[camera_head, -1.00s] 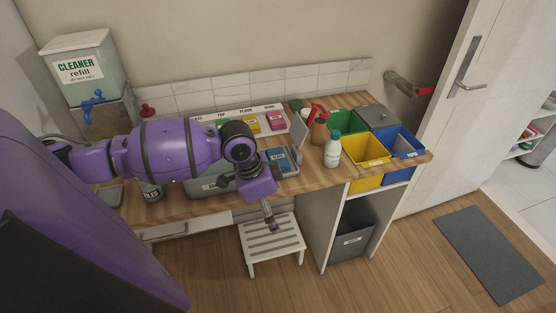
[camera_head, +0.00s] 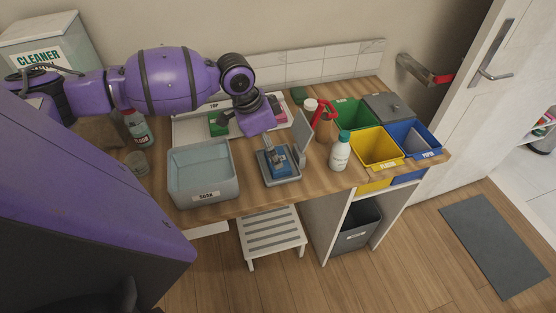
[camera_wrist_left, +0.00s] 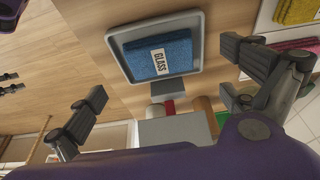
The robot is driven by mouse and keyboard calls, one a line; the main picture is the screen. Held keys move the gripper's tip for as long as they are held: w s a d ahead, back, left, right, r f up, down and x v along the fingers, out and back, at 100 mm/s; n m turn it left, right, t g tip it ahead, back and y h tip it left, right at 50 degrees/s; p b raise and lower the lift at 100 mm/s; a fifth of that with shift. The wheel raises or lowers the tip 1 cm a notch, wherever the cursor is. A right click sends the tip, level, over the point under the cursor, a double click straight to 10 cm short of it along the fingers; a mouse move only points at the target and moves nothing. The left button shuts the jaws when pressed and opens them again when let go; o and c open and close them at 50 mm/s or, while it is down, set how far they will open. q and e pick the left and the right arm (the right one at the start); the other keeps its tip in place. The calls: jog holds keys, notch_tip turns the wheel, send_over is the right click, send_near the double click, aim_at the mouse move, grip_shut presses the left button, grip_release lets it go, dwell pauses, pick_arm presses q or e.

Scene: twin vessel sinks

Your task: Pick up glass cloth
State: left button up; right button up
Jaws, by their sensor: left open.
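The glass cloth (camera_head: 286,163) is a folded blue cloth lying in a small grey tray (camera_head: 294,181) on the wooden counter. In the left wrist view the cloth (camera_wrist_left: 172,62) shows a white GLASS label, and the tray rim (camera_wrist_left: 140,32) surrounds it. My left gripper (camera_head: 272,160) hangs over the tray in the head view and hides part of the cloth. In the left wrist view the gripper (camera_wrist_left: 163,72) is open and empty, with its fingers spread wide to either side of the tray. The gap in height to the cloth is hard to tell.
Yellow (camera_head: 376,150) and blue (camera_head: 414,141) bins sit further right.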

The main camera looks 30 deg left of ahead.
pick_arm(q)
jog(key=x, duration=0.4)
jog(key=shift+f, duration=0.35)
jog(key=shift+w+f, duration=0.1)
jog(key=shift+c, duration=1.7)
jog(key=c, duration=0.8)
pick_arm(e)
jog(key=shift+w+a+r, duration=0.3)
jog(key=shift+w+r, duration=0.05)
jog(key=shift+w, duration=0.15)
